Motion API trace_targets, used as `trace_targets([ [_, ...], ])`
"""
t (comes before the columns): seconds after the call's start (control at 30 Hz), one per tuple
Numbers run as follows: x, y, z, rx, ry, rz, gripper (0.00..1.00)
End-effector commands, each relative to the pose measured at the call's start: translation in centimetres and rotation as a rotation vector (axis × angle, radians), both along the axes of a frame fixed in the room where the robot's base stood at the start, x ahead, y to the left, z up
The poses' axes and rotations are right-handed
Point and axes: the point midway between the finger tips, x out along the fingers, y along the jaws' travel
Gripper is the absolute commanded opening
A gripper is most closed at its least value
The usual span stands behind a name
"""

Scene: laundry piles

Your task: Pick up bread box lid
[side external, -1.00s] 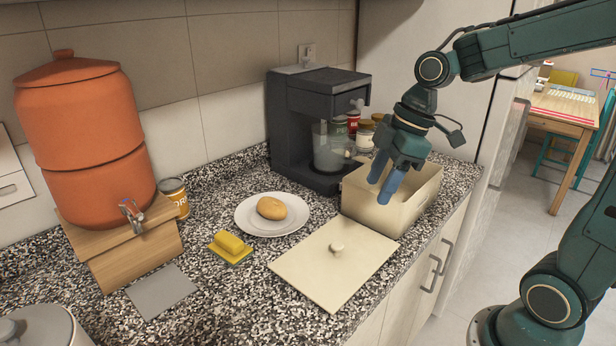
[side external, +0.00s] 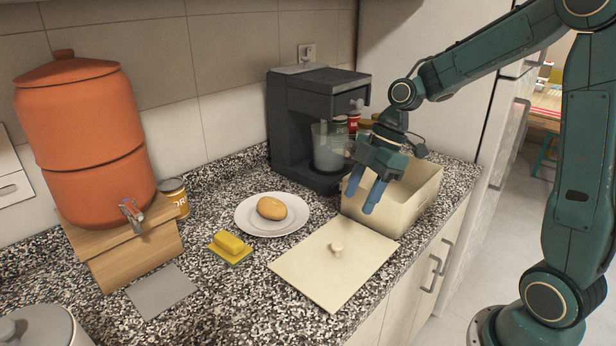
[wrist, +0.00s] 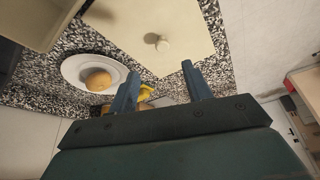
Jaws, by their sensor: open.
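The bread box lid (side external: 318,272) is a flat cream panel with a small round knob (side external: 336,249) on top. It lies on the granite counter in front of the open bread box (side external: 420,205). In the wrist view the lid (wrist: 130,30) and its knob (wrist: 162,44) show at the top, beyond my fingertips. My gripper (side external: 364,199) is open with nothing between its blue fingers. In the side view it appears in front of the bread box, up and to the right of the knob, apart from the lid. My fingers also show in the wrist view (wrist: 160,78).
A dark coffee machine (side external: 295,130) stands behind. An orange dispenser (side external: 85,140) is at far left. The counter's front edge runs close to the lid.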

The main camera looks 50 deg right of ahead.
Motion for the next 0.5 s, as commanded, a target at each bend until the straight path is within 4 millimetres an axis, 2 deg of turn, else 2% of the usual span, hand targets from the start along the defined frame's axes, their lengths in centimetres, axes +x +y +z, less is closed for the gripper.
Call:
trace_targets([
  [0.3, 0.6, 1.8, -4.4, 0.000, 0.005, 0.001, 0.49],
  [0.5, 0.8, 2.3, -6.0, -0.001, 0.002, 0.001, 0.49],
])
